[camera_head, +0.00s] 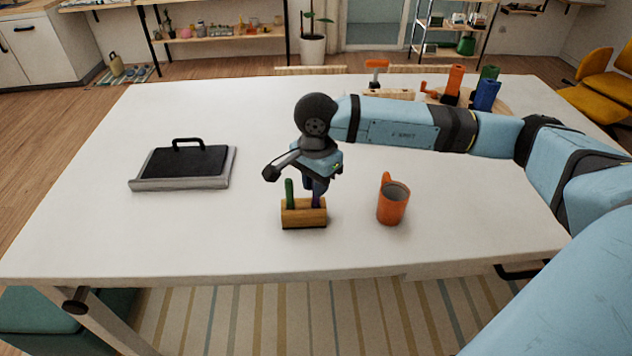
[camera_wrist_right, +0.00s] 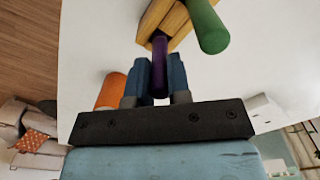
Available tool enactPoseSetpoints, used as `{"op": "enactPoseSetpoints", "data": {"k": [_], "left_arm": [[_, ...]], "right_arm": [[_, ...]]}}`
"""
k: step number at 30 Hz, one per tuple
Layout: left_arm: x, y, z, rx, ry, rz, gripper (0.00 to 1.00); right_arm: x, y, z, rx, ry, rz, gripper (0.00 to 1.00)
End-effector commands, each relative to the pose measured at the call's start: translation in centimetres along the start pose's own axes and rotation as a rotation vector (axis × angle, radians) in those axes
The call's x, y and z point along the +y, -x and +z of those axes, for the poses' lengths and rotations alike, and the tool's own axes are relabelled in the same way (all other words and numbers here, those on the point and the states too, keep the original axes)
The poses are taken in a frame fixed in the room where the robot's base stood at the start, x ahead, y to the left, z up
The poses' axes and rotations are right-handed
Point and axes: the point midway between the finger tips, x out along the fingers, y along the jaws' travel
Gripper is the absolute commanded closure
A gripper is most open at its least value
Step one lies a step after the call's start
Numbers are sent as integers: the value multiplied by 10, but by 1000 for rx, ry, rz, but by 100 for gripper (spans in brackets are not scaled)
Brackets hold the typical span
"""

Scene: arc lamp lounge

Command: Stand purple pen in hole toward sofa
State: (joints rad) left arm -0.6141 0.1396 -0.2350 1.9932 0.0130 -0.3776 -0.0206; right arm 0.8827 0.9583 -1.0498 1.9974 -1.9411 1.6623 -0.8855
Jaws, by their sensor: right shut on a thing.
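A wooden block (camera_head: 303,220) stands on the white table near its front middle. A green pen (camera_head: 289,192) stands upright in its left part; it also shows in the right wrist view (camera_wrist_right: 207,28). My right gripper (camera_head: 317,186) is above the block's right part, shut on the purple pen (camera_head: 317,199). In the right wrist view the purple pen (camera_wrist_right: 159,66) runs between the fingers, its far end meeting the block (camera_wrist_right: 170,20). How deep that end sits in a hole is hidden. My left gripper is not in view.
An orange mug (camera_head: 393,204) stands right of the block. A black-handled tray-like item (camera_head: 183,162) lies at left. Orange, green and blue cylinders (camera_head: 486,95) stand at the back right. The table's front left is clear. A teal seat (camera_head: 35,315) shows at the lower left.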

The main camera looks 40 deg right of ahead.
Motion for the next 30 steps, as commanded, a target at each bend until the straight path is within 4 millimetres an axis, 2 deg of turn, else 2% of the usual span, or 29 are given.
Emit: {"op": "enactPoseSetpoints", "data": {"k": [2,3,6,7,17,20,30], "left_arm": [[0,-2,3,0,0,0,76],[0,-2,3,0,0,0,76],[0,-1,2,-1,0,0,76],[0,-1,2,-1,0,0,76],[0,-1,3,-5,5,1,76],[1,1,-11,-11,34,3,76],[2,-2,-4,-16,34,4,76]], "right_arm": [[0,-3,0,0,0,0,100],[0,-3,0,0,0,0,80],[0,-2,0,0,0,0,57],[0,-2,0,0,0,0,52],[0,-2,0,0,0,0,52],[0,1,0,0,0,-2,52],[-1,78,0,1,0,-5,52]]}}
